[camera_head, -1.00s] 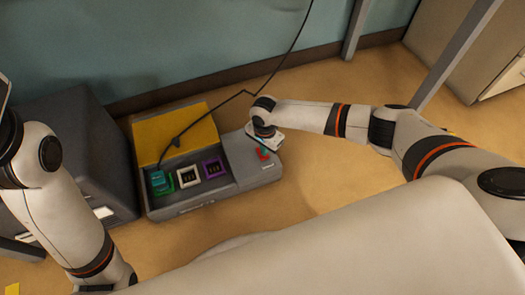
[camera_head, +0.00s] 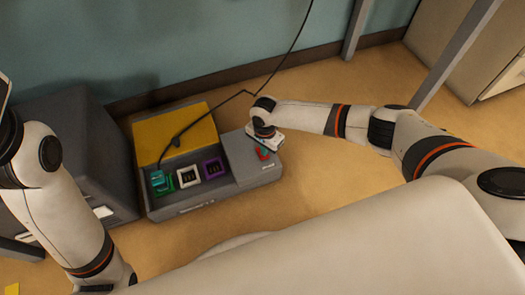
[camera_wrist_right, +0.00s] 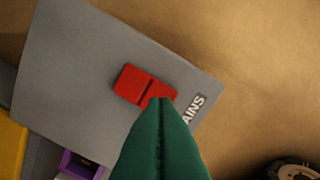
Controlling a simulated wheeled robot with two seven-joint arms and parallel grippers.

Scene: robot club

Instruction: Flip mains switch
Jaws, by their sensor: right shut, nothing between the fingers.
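The mains switch is a red rocker (camera_wrist_right: 143,86) on the grey sloped panel of the console, beside a label of which "AINS" shows. It also shows as a small red patch in the head view (camera_head: 263,154). My right gripper (camera_wrist_right: 161,102) is shut and empty, its green fingertips together over the lower right part of the rocker. The tips overlap the rocker in the wrist view; whether they touch it I cannot tell. The console (camera_head: 180,209) stands on the floor. My left arm is at the left, its gripper out of view.
The console has a yellow panel (camera_head: 172,133) and green, white and purple framed sockets. A black cable (camera_head: 213,113) runs from the teal plug (camera_head: 158,179) up past my right wrist. A dark cabinet (camera_head: 70,140) stands at the left. Open floor lies to the right.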

